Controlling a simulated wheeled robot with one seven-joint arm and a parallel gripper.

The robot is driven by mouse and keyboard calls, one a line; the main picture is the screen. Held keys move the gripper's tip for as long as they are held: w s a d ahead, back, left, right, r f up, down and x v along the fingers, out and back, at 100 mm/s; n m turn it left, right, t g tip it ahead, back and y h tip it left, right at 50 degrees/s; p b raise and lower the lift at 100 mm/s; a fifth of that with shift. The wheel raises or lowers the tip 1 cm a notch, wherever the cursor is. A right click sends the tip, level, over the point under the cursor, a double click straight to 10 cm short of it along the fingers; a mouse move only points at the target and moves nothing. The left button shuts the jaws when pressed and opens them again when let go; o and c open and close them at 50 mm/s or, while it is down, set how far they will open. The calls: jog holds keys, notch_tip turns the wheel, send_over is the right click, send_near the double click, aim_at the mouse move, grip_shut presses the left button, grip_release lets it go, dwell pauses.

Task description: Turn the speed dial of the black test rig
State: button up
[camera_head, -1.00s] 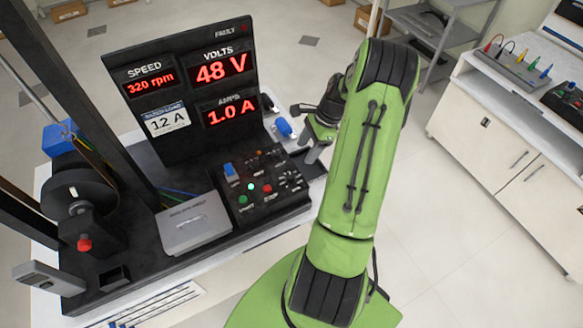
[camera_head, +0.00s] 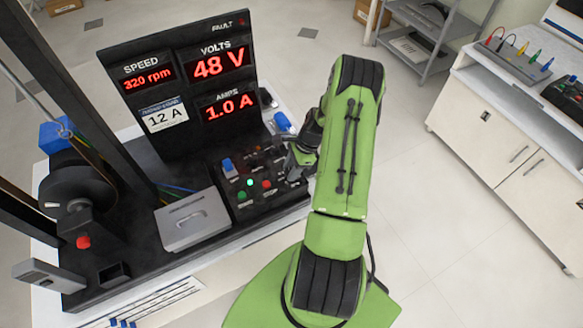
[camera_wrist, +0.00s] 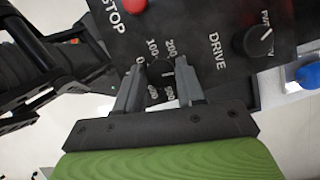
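The black test rig (camera_head: 185,148) stands on a white bench at the left in the head view. Its display (camera_head: 148,76) reads SPEED 320 rpm, 48 V and 1.0 A. In the wrist view a small black dial (camera_wrist: 160,72) with a white pointer sits inside a ring of numbers, with 100 and 200 readable. My gripper (camera_wrist: 161,80) is open, with one finger on each side of this dial; I cannot tell whether the fingers touch it. In the head view my gripper (camera_head: 300,160) is at the right end of the control panel, mostly hidden by my arm.
A DRIVE knob (camera_wrist: 258,40) is right of the dial and a red STOP button (camera_wrist: 133,5) is above left. The panel also holds a lit green lamp (camera_head: 250,183) and several switches. A grey lidded box (camera_head: 192,220) sits left of the panel.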

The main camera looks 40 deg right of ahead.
jog(key=c, duration=0.5)
jog(key=shift+c, duration=0.2)
